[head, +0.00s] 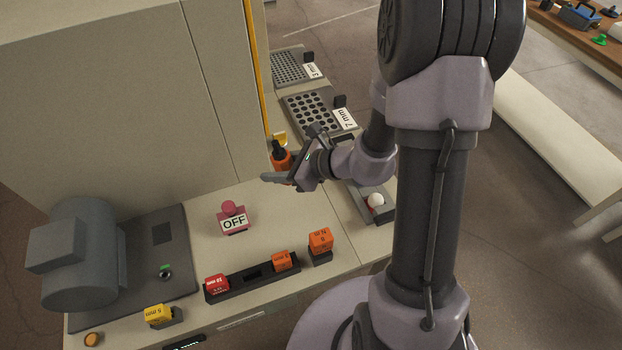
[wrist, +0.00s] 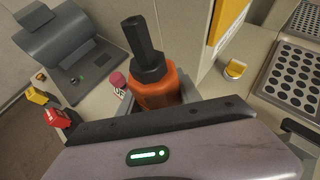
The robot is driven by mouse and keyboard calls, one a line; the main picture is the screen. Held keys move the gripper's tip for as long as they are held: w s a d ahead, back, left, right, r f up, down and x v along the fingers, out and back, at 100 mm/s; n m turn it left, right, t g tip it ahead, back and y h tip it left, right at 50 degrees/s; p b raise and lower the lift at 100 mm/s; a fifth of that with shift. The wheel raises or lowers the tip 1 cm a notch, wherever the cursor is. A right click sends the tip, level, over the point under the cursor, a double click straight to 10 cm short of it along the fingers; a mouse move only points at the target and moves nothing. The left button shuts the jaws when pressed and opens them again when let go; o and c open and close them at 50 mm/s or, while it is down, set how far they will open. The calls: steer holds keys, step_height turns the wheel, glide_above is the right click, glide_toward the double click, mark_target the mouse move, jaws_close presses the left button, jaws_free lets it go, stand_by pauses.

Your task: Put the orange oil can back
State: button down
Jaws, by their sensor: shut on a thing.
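The orange oil can (head: 280,165) with a black cap and nozzle is in my gripper (head: 279,178), above the bench near the cabinet's corner. In the wrist view the oil can (wrist: 156,92) stands roughly upright in front of the gripper body, its black nozzle pointing up the picture. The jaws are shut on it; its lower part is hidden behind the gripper. I cannot tell its exact height above the bench.
A red OFF sign (head: 233,220), a black rack (head: 252,277) with red and orange blocks, and a grey motor (head: 75,255) are on the bench. Perforated plates (head: 312,112) lie behind. A yellow-rimmed holder (wrist: 235,69) sits by the cabinet. Bench around the sign is clear.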

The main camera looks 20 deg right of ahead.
mark_target(292, 195)
steer(key=p, duration=0.1)
steer(key=r+p, duration=0.2)
steer(key=p, duration=0.1)
steer(key=shift+w+d+y, duration=0.35)
steer(key=shift+y, duration=0.05)
steer(key=shift+m+t+y, duration=0.3)
steer(key=shift+t, duration=0.4)
steer(key=d+f+p, duration=0.1)
steer(key=f, duration=0.4)
steer(key=d+f+p, duration=0.1)
steer(key=f, duration=0.4)
steer(key=w+d+f+p, duration=0.1)
steer(key=f, duration=0.4)
steer(key=shift+f+p, duration=0.15)
steer(key=shift+p, duration=0.2)
steer(key=c, duration=0.8)
jaws_free()
steer(key=shift+c, duration=0.2)
